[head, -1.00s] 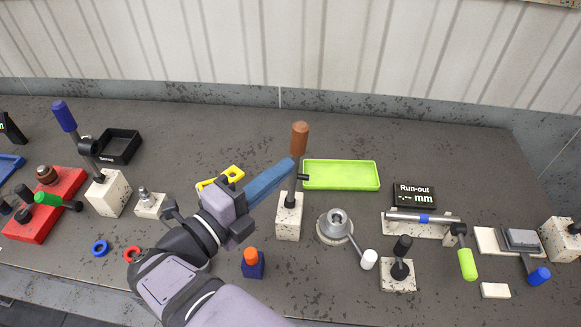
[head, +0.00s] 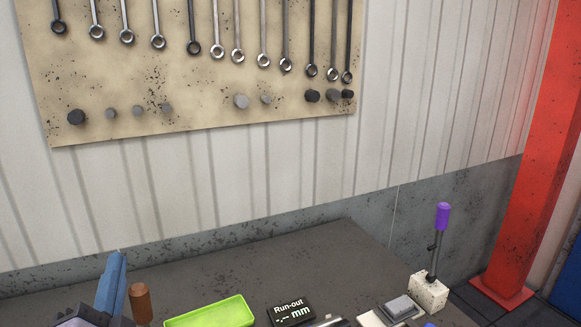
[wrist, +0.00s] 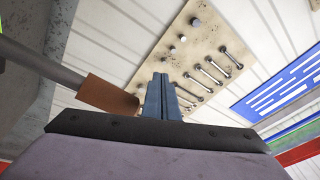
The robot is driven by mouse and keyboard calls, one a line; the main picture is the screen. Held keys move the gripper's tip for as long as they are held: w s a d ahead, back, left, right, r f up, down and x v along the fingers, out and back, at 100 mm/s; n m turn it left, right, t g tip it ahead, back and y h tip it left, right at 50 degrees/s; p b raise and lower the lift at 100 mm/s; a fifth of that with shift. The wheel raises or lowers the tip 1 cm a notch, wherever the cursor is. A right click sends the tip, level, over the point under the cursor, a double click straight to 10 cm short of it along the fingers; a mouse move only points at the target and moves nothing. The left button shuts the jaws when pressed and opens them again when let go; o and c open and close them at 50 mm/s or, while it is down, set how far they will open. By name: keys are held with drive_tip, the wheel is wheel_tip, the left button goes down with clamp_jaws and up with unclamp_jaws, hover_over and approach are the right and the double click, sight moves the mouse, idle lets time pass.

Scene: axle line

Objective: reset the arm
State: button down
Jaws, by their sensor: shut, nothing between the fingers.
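My gripper (head: 117,257) shows at the bottom left of the head view, its long blue fingers pointing up, together and with nothing between them. In the wrist view the blue fingers of my gripper (wrist: 160,77) are also side by side and shut. A brown lever handle (head: 140,303) stands just right of the fingers in the head view. In the wrist view this brown handle (wrist: 108,93) and its grey rod lie left of the fingers; I cannot tell if there is contact. Most of my arm is out of the head view.
A green tray (head: 212,312) and a Run-out display (head: 291,309) sit to the right on the bench (head: 335,245). A purple-handled lever (head: 442,216) stands at the bench's right end. A pegboard with wrenches (head: 130,85) hangs on the wall. A red post (head: 525,160) stands at right.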

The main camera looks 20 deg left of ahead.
drive_tip(key=w+d+r+n+g, duration=0.1)
drive_tip(key=w+d+n, duration=0.3)
drive_tip(key=w, duration=0.4)
drive_tip(key=w+d+n+g, duration=0.1)
drive_tip(key=w+d+n, duration=0.3)
drive_tip(key=w, duration=0.3)
drive_tip(key=w+d+f+g+h+p, duration=0.1)
drive_tip(key=w+d+f+g+h, duration=0.1)
drive_tip(key=w+d+f, duration=0.4)
drive_tip(key=w+d+f+g+h+p, duration=0.1)
drive_tip(key=d+f+g+h, duration=0.15)
drive_tip(key=d+f, duration=0.65)
drive_tip(key=s+d+f+m+g+h+p, duration=0.15)
drive_tip(key=s+d+f, duration=0.25)
drive_tip(key=d, duration=0.5)
drive_tip(key=s+d+f+g+h, duration=0.3)
drive_tip(key=d+f, duration=0.1)
drive_tip(key=d, duration=0.5)
drive_tip(key=s+d+f+g+h, duration=0.2)
drive_tip(key=s+d+f, duration=0.2)
drive_tip(key=d, duration=0.6)
drive_tip(key=s+d+f+m+g+h, duration=0.1)
drive_tip(key=s+d+f+g, duration=0.1)
drive_tip(key=s+d, duration=0.4)
drive_tip(key=s+g, duration=0.1)
drive_tip(key=s, duration=0.2)
drive_tip(key=shift+s+d+f+p, duration=0.15)
drive_tip(key=shift+s+d+p, duration=0.05)
drive_tip(key=shift+d+p, duration=0.1)
